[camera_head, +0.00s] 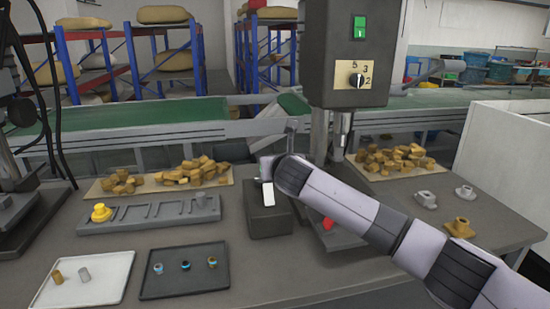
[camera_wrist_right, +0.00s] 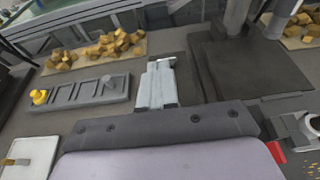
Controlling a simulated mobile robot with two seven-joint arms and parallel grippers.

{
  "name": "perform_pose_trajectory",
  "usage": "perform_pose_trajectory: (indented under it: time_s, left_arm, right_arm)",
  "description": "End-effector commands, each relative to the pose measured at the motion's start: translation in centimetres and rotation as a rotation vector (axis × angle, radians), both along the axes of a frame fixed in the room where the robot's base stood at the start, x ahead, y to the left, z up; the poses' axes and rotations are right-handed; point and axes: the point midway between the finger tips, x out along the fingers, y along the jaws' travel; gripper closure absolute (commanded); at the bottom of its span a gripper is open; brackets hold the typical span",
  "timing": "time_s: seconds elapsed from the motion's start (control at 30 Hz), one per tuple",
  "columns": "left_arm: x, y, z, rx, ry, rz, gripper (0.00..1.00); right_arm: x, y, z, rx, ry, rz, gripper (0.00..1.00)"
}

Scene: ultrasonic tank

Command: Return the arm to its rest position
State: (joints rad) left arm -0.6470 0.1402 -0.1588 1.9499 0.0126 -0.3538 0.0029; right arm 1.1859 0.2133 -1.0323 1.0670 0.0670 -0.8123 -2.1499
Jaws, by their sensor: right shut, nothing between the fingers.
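My right arm reaches in from the right in the head view. Its gripper (camera_head: 267,190) is shut and empty, in front of a dark grey box (camera_head: 269,222) at the middle of the bench. The arm partly hides this box and the base of the machine beside it. In the right wrist view the gripper's pale fingers (camera_wrist_right: 158,82) are together with nothing between them. My left arm and gripper are not in view.
A machine head (camera_head: 335,60) with a green switch and dial stands behind the arm. A grey slotted rack (camera_head: 150,222), white tray (camera_head: 110,265) and dark tray (camera_head: 165,285) lie to the left. Metal fittings (camera_head: 460,228) stand at right. The front middle bench is clear.

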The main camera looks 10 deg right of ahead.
Motion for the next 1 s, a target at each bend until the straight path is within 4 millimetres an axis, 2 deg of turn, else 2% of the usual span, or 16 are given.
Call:
perform_pose_trajectory:
  time_s: [0.23,0.47,0.57,0.67,0.77,0.9,1.0]
  left_arm:
    - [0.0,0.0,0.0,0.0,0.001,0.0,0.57]
    - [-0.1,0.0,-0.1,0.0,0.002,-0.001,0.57]
    - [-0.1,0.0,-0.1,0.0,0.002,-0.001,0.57]
    - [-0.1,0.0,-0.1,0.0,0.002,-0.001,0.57]
    - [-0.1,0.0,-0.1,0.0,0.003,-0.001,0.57]
    - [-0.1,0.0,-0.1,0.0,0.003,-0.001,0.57]
    - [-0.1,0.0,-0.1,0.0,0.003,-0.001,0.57]
  right_arm:
    - [-0.3,-0.1,1.0,0.001,0.0,0.0,1.0]
    - [-0.3,0.0,1.0,0.001,0.001,0.0,1.0]
    - [-0.7,0.2,0.2,0.024,0.015,-0.002,1.0]
    - [-1.9,1.2,-2.1,0.116,0.059,-0.013,1.0]
    - [-4.3,2.5,-5.7,0.28,0.136,-0.044,1.0]
    - [-8.7,3.9,-10.7,0.56,0.265,-0.137,1.0]
    - [-11.9,4.3,-13.6,0.754,0.35,-0.229,1.0]
